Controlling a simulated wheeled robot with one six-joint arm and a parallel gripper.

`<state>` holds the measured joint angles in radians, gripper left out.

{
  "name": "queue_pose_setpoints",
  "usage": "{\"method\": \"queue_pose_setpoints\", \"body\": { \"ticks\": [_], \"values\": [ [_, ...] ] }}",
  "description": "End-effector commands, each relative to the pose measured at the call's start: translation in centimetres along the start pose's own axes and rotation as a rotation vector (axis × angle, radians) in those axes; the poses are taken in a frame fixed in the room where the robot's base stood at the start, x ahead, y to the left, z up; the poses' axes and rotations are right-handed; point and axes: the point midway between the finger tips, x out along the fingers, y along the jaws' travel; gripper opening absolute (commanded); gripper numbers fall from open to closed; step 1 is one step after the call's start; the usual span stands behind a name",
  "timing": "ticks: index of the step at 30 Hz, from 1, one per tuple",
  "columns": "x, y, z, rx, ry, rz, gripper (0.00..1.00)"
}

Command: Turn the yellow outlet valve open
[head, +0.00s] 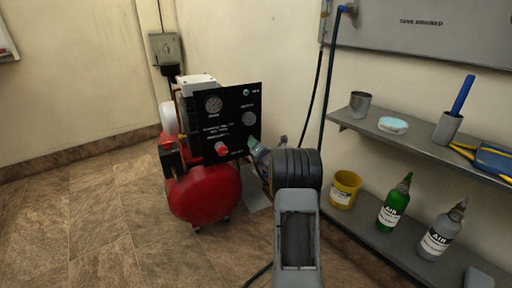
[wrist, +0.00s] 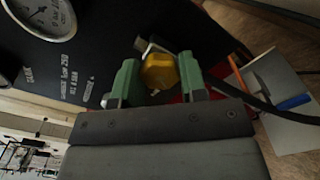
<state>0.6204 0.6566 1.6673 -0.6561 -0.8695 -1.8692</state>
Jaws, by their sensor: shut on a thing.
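The yellow outlet valve (wrist: 158,71) is a faceted knob low on the black panel (wrist: 105,50), seen in the wrist view. My gripper (wrist: 157,80) has its two green fingers on either side of the knob and is shut on it. In the head view my gripper (head: 255,145) is at the lower right of the black panel (head: 232,105), and the arm hides the yellow valve there. The knob's angle is hard to read.
The panel stands on a red compressor tank (head: 205,195) with a red knob (head: 221,149) and gauges. At right, a wall shelf (head: 400,140) holds cups; a lower shelf (head: 370,235) holds a yellow cup (head: 344,188) and bottles. Floor at left is clear.

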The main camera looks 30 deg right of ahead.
Motion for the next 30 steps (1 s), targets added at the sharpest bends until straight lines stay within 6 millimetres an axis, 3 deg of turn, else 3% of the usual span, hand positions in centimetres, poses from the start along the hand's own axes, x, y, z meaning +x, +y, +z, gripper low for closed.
{"method": "queue_pose_setpoints", "body": {
  "ticks": [15,30],
  "values": [
    [-0.04,-0.03,-0.13,-0.41,0.002,-0.002,0.15],
    [-0.04,-0.03,-0.15,-0.559,0.003,-0.002,0.15]
  ]
}}
